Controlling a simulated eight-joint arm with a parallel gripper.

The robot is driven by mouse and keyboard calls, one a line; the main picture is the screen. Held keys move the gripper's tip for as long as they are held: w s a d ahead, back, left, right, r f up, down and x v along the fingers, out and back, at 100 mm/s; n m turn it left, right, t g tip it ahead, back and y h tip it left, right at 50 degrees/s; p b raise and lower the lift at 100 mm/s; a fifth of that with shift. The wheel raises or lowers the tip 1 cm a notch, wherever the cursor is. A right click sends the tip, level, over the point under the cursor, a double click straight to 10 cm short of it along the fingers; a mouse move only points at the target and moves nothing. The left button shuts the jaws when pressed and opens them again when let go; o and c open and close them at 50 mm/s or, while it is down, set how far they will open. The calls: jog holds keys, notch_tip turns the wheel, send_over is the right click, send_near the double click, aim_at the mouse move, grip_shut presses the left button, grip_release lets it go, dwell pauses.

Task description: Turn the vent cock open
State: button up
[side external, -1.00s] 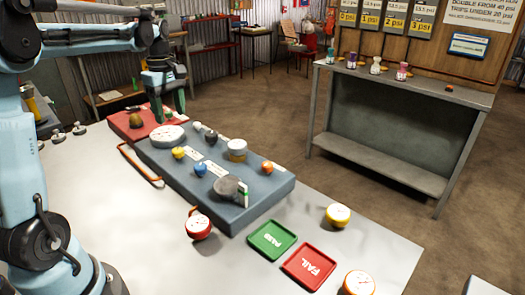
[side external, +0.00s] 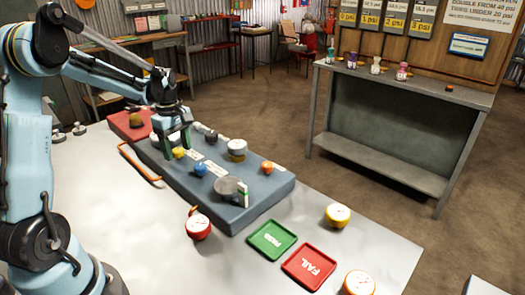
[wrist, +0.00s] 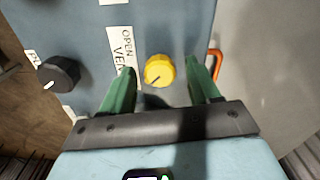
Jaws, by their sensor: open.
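The vent cock is a yellow round knob (wrist: 160,71) with a dark pointer line, beside a white label reading "OPEN" and "VEN…" (wrist: 124,55) in the wrist view. In the side view the yellow knob (side external: 178,153) sits on the grey-blue panel block (side external: 255,208). My gripper (side external: 176,150) is over the panel with its green fingers pointing down. In the wrist view my gripper (wrist: 160,82) is open, one finger on each side of the yellow knob. I see no clear contact. The pointer aims down and left in the wrist view.
A black knob (wrist: 58,74) stands left of the vent label. A blue knob (side external: 200,170), an orange knob (side external: 267,167) and a grey round part (side external: 228,187) share the panel. An orange handle (side external: 140,163) runs along its near side. Green (side external: 272,257) and red trays (side external: 289,261) lie right.

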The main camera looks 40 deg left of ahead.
jog(key=c, duration=1)
jog(key=shift+c, duration=0.2)
jog(key=shift+m, duration=0.4)
jog(key=m, duration=1.2)
jog(key=shift+m, duration=0.4)
jog(key=m, duration=0.4)
jog(key=shift+m, duration=0.3)
